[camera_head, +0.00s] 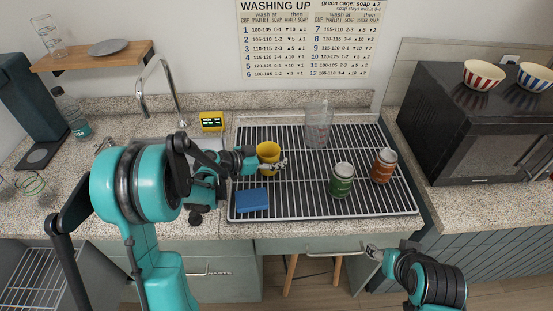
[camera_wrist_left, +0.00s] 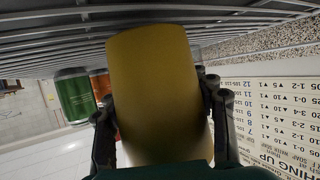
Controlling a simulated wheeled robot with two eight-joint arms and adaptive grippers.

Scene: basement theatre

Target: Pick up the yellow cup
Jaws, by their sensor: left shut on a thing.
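The yellow cup (camera_head: 268,152) is at the left part of the wire rack in the head view. My left gripper (camera_head: 272,164) is shut on it. In the left wrist view the yellow cup (camera_wrist_left: 155,90) fills the middle, with a dark finger on each side of it. I cannot tell whether the cup touches the rack or is just above it. My right gripper (camera_head: 373,252) is low in front of the counter, away from the cup; its fingers are too small to judge.
The wire rack (camera_head: 300,213) also holds a blue sponge (camera_head: 252,200), a green can (camera_head: 341,180), an orange can (camera_head: 383,165) and a clear measuring jug (camera_head: 317,124). A black microwave (camera_head: 480,125) with two striped bowls stands right.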

